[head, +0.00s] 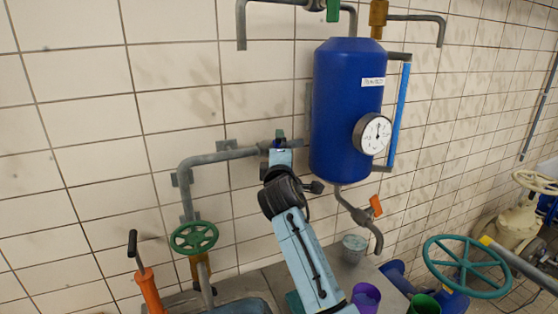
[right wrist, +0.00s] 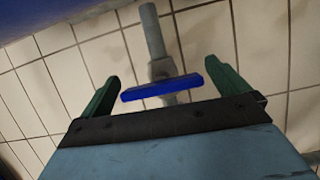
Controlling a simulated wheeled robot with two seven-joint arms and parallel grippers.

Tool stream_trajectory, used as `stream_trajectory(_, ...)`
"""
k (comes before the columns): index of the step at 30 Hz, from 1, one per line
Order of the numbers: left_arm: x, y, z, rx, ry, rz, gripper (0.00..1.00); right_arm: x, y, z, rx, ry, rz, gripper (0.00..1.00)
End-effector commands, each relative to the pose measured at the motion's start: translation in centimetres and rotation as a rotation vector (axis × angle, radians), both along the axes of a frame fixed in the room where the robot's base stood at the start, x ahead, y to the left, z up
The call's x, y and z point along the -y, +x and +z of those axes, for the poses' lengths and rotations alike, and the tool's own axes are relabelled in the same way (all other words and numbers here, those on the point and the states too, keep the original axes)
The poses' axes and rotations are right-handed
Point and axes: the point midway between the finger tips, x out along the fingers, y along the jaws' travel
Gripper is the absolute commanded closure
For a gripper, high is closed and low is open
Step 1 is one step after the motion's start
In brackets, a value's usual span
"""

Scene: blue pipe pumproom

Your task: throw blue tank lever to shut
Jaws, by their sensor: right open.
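The blue tank (head: 345,110) hangs on the tiled wall, with a white label and a round gauge (head: 372,133). A grey pipe (head: 222,157) runs along the wall to its left side. My right gripper (head: 279,140) is at that pipe, left of the tank, and its arm hides much of the valve there. In the right wrist view, a blue lever (right wrist: 160,88) lies crosswise on a grey valve and pipe (right wrist: 152,32). My right gripper (right wrist: 168,85) is open, with a green finger near each end of the lever. I cannot tell whether they touch it. My left gripper is not in view.
An orange lever (head: 376,206) sits on the drain pipe below the tank. A green handwheel (head: 194,238) and an orange pump handle (head: 150,288) stand at lower left. A bucket (head: 355,248), purple cup (head: 366,298) and teal wheel (head: 466,266) are at lower right.

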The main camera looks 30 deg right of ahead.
Motion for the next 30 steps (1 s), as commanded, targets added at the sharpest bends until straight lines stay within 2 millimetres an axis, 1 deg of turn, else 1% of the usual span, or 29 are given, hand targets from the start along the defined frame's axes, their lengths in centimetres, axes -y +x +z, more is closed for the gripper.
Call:
stream_trajectory(5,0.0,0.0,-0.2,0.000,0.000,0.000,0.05,-0.5,-1.0,-0.1,0.001,-0.002,0.001,0.00)
stream_trajectory(8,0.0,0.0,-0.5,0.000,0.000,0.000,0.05,-1.2,-2.3,-0.1,0.001,-0.002,0.002,0.00)
stream_trajectory(18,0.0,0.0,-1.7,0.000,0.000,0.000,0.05,-4.1,-8.5,-0.1,0.001,0.001,0.002,0.00)
stream_trajectory(21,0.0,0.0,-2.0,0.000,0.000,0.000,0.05,-4.8,-10.0,0.0,0.000,0.002,0.001,0.00)
stream_trajectory(25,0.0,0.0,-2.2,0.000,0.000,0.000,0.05,-5.5,-11.3,0.0,0.000,0.001,0.001,0.00)
stream_trajectory(30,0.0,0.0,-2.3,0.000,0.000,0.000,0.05,-5.8,-12.0,0.1,-0.001,0.000,0.000,0.00)
